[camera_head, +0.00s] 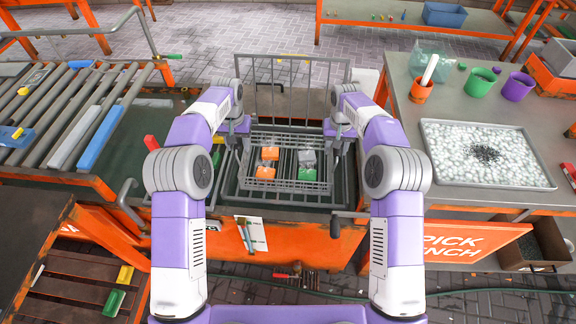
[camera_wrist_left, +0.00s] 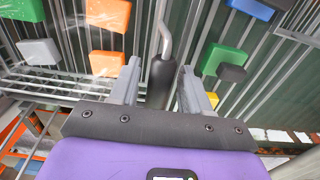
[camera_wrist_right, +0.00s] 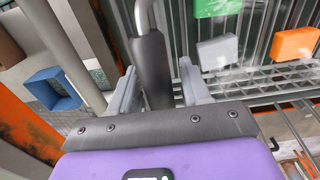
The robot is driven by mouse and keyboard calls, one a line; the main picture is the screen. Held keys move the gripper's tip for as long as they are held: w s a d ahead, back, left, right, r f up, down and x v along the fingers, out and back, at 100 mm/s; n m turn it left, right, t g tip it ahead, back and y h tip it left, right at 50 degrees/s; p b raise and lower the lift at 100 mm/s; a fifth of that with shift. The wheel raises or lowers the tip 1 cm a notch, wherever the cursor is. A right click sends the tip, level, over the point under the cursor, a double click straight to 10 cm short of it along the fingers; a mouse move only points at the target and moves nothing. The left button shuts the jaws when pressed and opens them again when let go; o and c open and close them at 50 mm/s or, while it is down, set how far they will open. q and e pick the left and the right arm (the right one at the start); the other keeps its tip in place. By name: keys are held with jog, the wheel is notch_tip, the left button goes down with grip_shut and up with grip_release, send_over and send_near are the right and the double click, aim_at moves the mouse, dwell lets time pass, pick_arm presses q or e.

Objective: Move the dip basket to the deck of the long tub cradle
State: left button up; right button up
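The dip basket (camera_head: 290,187) is a grey wire basket holding orange, green and grey blocks. It sits within the dark tub with an orange front (camera_head: 300,243) at the centre of the head view. My left gripper (camera_head: 236,130) is at its left side and my right gripper (camera_head: 341,135) at its right side. In the left wrist view, a black handle grip (camera_wrist_left: 162,82) stands between the parted fingers. In the right wrist view, another black grip (camera_wrist_right: 153,70) stands between the parted fingers. Small gaps show beside both grips. I cannot tell which surface is the cradle's deck.
An upright wire frame (camera_head: 290,75) stands behind the basket. A roller conveyor (camera_head: 60,115) with blue and white bars is at left. A bench at right (camera_head: 490,198) holds a tray of white pellets (camera_head: 450,140), green (camera_head: 480,82) and purple (camera_head: 517,87) cups.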

pick_arm(q)
jog(key=shift+o, duration=0.4)
pick_arm(e)
jog(key=shift+o, duration=0.4)
pick_arm(q)
jog(key=shift+r, duration=0.1)
pick_arm(e)
jog(key=shift+r, duration=0.15)
notch_tip(320, 180, up, 11)
jog(key=shift+r, duration=0.2)
pick_arm(q)
notch_tip(320, 180, up, 12)
pick_arm(e)
jog(key=shift+r, duration=0.2)
jog(key=shift+r, duration=0.1)
